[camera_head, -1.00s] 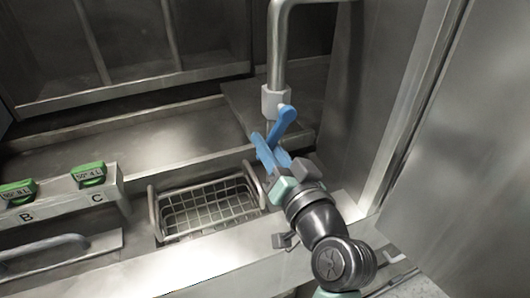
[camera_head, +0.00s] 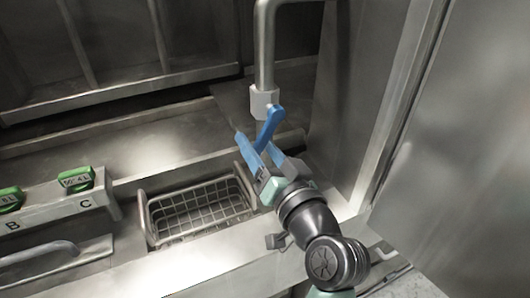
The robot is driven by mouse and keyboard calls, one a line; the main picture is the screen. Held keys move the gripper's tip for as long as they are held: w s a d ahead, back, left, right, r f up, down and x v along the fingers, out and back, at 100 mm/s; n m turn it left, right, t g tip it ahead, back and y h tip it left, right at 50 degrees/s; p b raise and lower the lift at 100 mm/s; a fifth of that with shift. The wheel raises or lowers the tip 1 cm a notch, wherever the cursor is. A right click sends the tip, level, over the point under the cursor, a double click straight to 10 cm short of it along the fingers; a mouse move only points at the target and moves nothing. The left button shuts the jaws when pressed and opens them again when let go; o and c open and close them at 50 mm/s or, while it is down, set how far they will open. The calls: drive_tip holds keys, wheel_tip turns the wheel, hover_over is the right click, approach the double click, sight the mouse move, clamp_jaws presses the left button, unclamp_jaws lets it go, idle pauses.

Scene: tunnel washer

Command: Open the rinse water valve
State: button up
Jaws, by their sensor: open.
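The rinse water valve has a blue lever (camera_head: 270,126) on a pale grey body (camera_head: 264,102), fitted to a vertical steel pipe (camera_head: 265,55). The lever slants down and to the left from the body. My gripper (camera_head: 254,141), with blue fingers, comes up from the lower right. Its fingers are spread apart, and the lever's lower end appears between them in the picture. I cannot tell whether either finger touches the lever. The space below the valve body is partly hidden by the lever.
A wire basket (camera_head: 200,210) sits in a recess left of my gripper. A panel with green knobs (camera_head: 77,179) and a bar handle (camera_head: 40,252) is farther left. A steel wall (camera_head: 450,150) stands close on the right. The steel ledge (camera_head: 140,140) behind the basket is clear.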

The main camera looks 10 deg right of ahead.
drive_tip(key=b+v, duration=0.1)
drive_tip(key=v, duration=1.2)
